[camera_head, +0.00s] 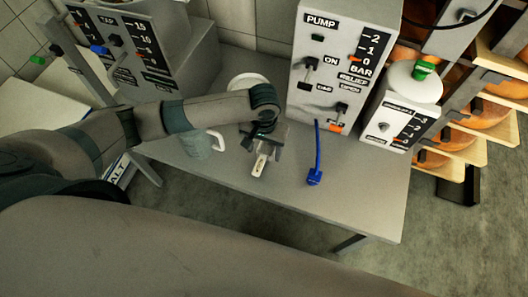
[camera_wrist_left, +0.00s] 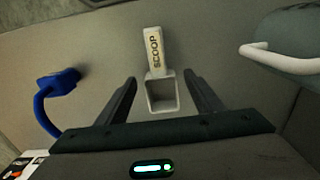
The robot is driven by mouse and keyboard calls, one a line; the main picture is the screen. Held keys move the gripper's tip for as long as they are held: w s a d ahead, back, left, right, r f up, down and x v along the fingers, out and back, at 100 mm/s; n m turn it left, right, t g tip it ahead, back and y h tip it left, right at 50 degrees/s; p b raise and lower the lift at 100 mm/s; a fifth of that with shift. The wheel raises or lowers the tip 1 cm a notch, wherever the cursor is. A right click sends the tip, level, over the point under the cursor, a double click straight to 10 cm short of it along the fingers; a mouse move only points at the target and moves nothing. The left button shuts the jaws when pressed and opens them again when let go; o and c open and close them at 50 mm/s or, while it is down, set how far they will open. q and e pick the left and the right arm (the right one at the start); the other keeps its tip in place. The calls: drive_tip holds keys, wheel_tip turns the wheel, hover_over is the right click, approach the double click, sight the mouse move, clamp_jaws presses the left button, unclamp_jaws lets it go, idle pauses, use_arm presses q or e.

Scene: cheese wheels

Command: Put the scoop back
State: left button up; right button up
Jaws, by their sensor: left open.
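The scoop (camera_wrist_left: 160,88) is pale, with a square hollow bowl and a flat handle marked "SCOOP". It appears to lie on the grey table (camera_head: 360,190); its handle (camera_head: 259,165) points toward the front edge in the head view. My left gripper (camera_head: 264,147) is open above it. In the left wrist view my left gripper's fingers (camera_wrist_left: 160,77) stand either side of the scoop's bowl, apart from it. In the head view the gripper hides most of the bowl. My right gripper is not in view.
A blue hose with a blue end (camera_head: 314,177) lies right of the scoop. A teal jug with a white handle (camera_head: 216,138) stands left. The pump box (camera_head: 345,60) stands behind. A container marked "ALT" (camera_head: 118,170) is partly hidden at left. The front right of the table is clear.

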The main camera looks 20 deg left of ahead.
use_arm(q)
wheel_tip(320, 180, up, 10)
drive_tip(key=shift+f+b, duration=0.25)
drive_tip(key=shift+b, duration=0.1)
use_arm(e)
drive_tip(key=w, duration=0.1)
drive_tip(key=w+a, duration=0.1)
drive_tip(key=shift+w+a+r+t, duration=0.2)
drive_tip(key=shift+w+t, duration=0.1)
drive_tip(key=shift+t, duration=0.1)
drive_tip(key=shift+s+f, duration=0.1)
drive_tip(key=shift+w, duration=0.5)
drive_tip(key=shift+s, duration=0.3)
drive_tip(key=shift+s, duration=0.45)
